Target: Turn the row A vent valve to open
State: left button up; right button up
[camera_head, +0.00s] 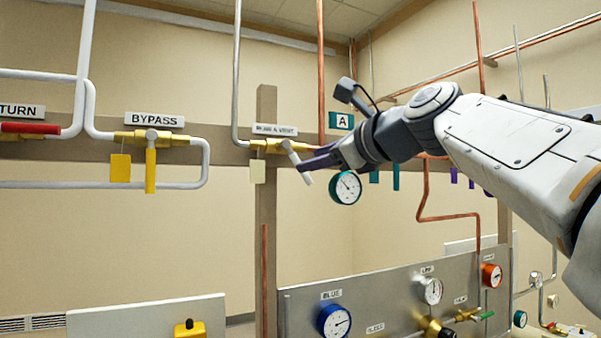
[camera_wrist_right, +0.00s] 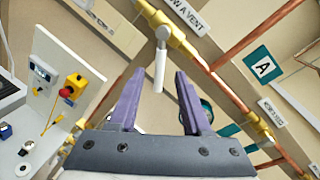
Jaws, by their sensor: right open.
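The row A vent valve (camera_head: 268,146) is a brass body on the pipe under a small vent label (camera_head: 274,129). Its white lever (camera_head: 294,159) slants down to the right in the head view. In the right wrist view the brass valve (camera_wrist_right: 170,32) is at the top, and its white lever (camera_wrist_right: 160,66) hangs between the finger tips in the picture. My right gripper (camera_head: 308,163) is open, its purple fingers at the lever; I cannot tell whether they touch it. It also shows in the right wrist view (camera_wrist_right: 161,76). My left gripper is not in view.
A teal A sign (camera_head: 342,121) and a round gauge (camera_head: 345,188) are close to my right gripper. A pale tag (camera_head: 257,170) hangs beside the valve. The bypass valve (camera_head: 150,138), with a yellow lever, is to the left. A gauge panel (camera_head: 385,290) stands below.

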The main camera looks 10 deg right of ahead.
jog(key=shift+b+v, duration=0.5)
jog(key=shift+v, duration=1.75)
